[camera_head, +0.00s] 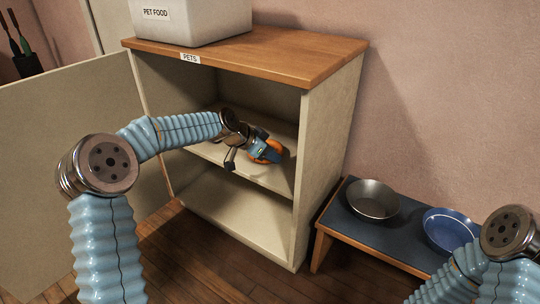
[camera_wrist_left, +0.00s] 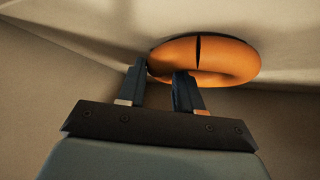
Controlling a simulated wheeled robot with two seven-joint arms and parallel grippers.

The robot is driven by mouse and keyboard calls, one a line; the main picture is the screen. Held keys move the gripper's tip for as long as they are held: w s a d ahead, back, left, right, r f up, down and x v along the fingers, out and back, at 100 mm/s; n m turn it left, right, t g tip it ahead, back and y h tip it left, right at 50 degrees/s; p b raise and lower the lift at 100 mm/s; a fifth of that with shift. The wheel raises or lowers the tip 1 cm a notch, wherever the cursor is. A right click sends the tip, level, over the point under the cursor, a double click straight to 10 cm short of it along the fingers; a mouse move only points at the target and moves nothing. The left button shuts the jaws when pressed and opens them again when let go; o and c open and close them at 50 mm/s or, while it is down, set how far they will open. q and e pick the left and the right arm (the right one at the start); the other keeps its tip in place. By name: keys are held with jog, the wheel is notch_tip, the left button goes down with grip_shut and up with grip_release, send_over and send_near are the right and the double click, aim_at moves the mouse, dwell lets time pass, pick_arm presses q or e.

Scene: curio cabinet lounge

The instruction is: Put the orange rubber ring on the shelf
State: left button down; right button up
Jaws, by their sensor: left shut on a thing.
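The orange rubber ring (camera_head: 268,151) is inside the open cabinet, at the middle shelf (camera_head: 222,150). My left gripper (camera_head: 262,149) reaches into the cabinet and is shut on the ring's near side. In the left wrist view the ring (camera_wrist_left: 212,60) sits at the fingertips (camera_wrist_left: 163,82), with one finger on each side of its band. The ring looks low over the shelf surface; whether it touches the shelf I cannot tell. Of my right arm only part shows at the lower right of the head view; its gripper is out of view.
The cabinet (camera_head: 325,150) has a "PETS" label, and its door (camera_head: 70,150) stands open at left. A "PET FOOD" bin (camera_head: 195,25) is on top. A low bench (camera_head: 338,212) at right holds a metal bowl (camera_head: 372,202) and a blue bowl (camera_head: 450,232). The lower compartment is empty.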

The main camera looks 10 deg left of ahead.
pick_arm(q)
jog(key=c, duration=0.7)
grip_release()
jog(key=shift+c, duration=0.2)
jog(key=p+v, duration=0.1)
jog(key=v, duration=1.1)
jog(key=shift+p, duration=0.3)
